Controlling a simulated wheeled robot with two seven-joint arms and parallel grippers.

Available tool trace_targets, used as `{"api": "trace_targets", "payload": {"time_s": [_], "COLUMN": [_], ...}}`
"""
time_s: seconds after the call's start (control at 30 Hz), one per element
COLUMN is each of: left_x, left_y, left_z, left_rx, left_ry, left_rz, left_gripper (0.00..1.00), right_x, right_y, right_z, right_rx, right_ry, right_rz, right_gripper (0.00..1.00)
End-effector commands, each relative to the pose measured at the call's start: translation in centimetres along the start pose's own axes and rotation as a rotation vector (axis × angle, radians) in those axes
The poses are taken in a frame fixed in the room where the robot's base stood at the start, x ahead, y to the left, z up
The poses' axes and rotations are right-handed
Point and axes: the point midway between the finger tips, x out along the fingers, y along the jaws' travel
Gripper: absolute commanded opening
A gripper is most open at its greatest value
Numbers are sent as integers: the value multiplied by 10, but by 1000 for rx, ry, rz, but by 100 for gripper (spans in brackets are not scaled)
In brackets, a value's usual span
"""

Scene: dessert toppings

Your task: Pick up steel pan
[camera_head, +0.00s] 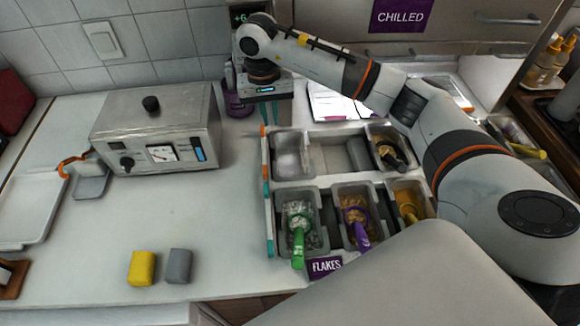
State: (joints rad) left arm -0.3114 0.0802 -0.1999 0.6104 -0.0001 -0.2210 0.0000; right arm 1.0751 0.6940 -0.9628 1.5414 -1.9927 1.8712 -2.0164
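A plain empty steel pan (293,157) sits in the back left slot of the topping rail. My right arm reaches in from the right and across the back. My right gripper (264,112) points down just behind and left of the empty pan, apart from it. Its fingers are small and dark here, so I cannot tell how far apart they are. I see nothing held in it. My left gripper is out of view.
Pans of toppings with a green scoop (298,248) and a purple scoop (361,238) fill the front row. A purple jar (236,104) stands by the gripper. A steel appliance (160,125) stands left. Yellow (142,268) and grey blocks (179,266) lie on the clear front counter.

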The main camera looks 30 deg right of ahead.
Motion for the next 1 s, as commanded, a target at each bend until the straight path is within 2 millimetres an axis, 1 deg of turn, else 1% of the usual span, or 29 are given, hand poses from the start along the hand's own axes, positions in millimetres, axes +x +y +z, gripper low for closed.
{"api": "trace_targets", "payload": {"time_s": [0.03, 0.07, 0.17, 0.3, 0.37, 0.5, 0.63, 0.73, 0.87, 0.9, 1.0], "left_x": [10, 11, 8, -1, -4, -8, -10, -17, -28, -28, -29], "left_y": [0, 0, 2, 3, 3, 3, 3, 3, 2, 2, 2], "left_z": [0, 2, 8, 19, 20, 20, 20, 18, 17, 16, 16], "left_rx": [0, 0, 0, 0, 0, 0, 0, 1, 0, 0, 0], "left_ry": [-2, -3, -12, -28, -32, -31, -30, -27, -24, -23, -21], "left_rz": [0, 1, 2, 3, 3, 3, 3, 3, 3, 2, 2], "left_gripper": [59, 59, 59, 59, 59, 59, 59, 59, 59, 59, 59], "right_x": [10, 12, 19, 40, 51, 70, 78, 88, 107, 115, 125], "right_y": [1, 1, 1, 1, 1, 1, 1, 1, 1, 1, 1], "right_z": [0, 0, 0, -1, -1, -1, -1, -3, -6, -5, -5], "right_rx": [0, 0, 0, 1, 1, 1, 0, 0, 0, 1, 0], "right_ry": [0, 0, 3, 5, 5, 3, 2, 5, 6, 5, 3], "right_rz": [0, 0, -1, -1, -1, 0, 0, -1, -1, 0, 1], "right_gripper": [14, 14, 14, 14, 14, 14, 14, 14, 14, 14, 14]}}
